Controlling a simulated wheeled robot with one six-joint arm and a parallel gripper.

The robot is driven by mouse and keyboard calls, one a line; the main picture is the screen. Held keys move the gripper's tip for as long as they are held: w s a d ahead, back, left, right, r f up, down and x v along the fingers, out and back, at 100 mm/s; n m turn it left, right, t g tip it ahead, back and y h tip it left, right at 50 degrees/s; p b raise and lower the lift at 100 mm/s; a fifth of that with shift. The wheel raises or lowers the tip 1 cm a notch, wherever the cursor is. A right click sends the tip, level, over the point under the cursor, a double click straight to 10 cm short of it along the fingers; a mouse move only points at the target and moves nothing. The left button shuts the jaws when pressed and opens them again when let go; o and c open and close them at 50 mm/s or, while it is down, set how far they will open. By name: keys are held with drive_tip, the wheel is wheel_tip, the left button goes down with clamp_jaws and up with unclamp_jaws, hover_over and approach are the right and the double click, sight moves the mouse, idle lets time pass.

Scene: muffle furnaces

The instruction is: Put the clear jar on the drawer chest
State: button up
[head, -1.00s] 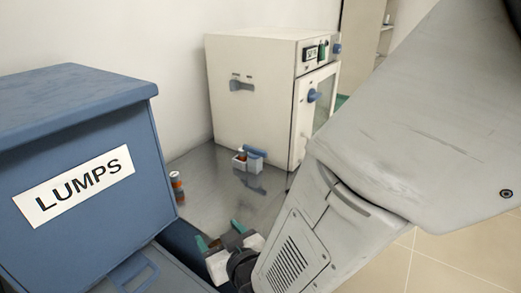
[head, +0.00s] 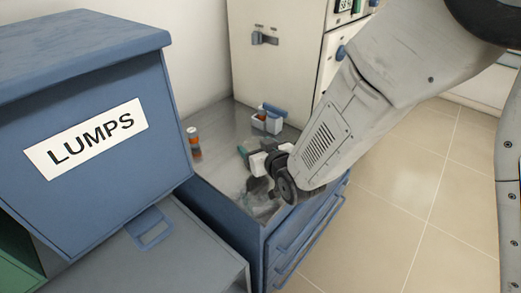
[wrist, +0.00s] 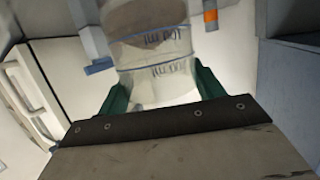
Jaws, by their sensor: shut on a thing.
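The clear jar (wrist: 158,62), with printed markings, is between the green fingertips of my gripper (wrist: 161,86) in the wrist view. My gripper (head: 253,158) is shut on it. In the head view the gripper is over the grey metal top of the blue drawer chest (head: 222,122), near its front right part. The jar is hard to make out there, against the shiny top and partly behind my gripper. I cannot tell whether its base touches the top.
A blue bin labelled LUMPS (head: 95,140) stands at the left. An orange-and-white bottle (head: 194,143) and a small white holder with a blue item (head: 268,121) stand on the chest top. A cream furnace (head: 275,60) stands behind. Bare top shows between them.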

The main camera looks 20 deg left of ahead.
drive_tip(key=shift+w, duration=0.4)
drive_tip(key=shift+w+f, duration=0.15)
drive_tip(key=shift+f, duration=0.8)
drive_tip(key=shift+w+f, duration=0.1)
drive_tip(key=shift+f, duration=0.8)
drive_tip(key=o, duration=1.1)
drive_tip(key=shift+f, duration=0.15)
drive_tip(key=shift+r, duration=0.2)
drive_tip(key=v, duration=1.2)
